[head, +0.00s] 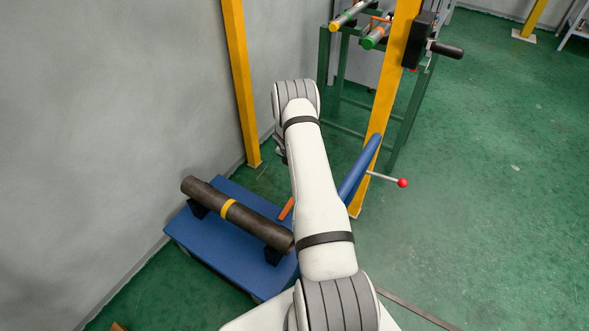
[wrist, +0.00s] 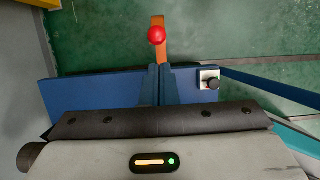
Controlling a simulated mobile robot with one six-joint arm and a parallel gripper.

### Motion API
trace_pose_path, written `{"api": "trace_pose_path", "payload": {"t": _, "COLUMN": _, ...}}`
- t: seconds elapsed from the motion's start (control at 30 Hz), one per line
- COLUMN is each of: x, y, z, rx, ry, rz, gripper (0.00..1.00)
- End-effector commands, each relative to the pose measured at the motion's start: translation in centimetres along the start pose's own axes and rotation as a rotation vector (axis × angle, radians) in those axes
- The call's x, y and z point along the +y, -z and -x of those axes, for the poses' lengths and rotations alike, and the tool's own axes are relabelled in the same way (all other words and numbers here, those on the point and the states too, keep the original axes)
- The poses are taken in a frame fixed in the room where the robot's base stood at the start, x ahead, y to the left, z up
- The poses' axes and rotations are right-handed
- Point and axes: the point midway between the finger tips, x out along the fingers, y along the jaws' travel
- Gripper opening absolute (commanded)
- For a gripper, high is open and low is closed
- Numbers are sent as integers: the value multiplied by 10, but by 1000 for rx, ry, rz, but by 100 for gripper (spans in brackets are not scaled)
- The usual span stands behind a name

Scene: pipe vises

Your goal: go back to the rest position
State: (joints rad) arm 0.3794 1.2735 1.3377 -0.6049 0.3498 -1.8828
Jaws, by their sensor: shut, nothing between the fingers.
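My arm (head: 312,185) stretches up and away from the bottom of the head view, with its far joint near the grey wall. My gripper (wrist: 159,84) shows in the wrist view as two dark blue fingers meeting at the middle, shut with nothing between them. Its grey body with a small lit panel fills the bottom of that view. In the head view the gripper is hidden behind the arm. No rest position is marked in either view.
A blue bench (head: 232,265) holds a dark pipe (head: 205,194) with a yellow band. A yellow post (head: 240,85) stands by the wall. A blue vise arm (head: 360,165) with a red-ended handle (head: 403,183) is right of my arm. A green frame (head: 325,60) stands behind. Floor at right is free.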

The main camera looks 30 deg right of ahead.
Motion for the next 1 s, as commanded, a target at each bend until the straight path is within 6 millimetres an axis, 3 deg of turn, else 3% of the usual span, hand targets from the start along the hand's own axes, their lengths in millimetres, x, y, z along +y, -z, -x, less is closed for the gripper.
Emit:
{"api": "trace_pose_path", "payload": {"t": 0.1, "x": 0, "y": -23, "z": 13, "rx": 0, "ry": 1, "rz": -2, "gripper": 0}}
{"api": "trace_pose_path", "payload": {"t": 0.3, "x": 0, "y": -50, "z": 29, "rx": 1, "ry": 1, "rz": -1, "gripper": 0}}
{"api": "trace_pose_path", "payload": {"t": 0.73, "x": 1, "y": -59, "z": 39, "rx": 2, "ry": 1, "rz": -3, "gripper": 0}}
{"api": "trace_pose_path", "payload": {"t": 0.87, "x": 12, "y": -62, "z": 88, "rx": 0, "ry": -9, "rz": -112, "gripper": 0}}
{"api": "trace_pose_path", "payload": {"t": 1.0, "x": 23, "y": -55, "z": 157, "rx": 8, "ry": -20, "rz": -290, "gripper": 0}}
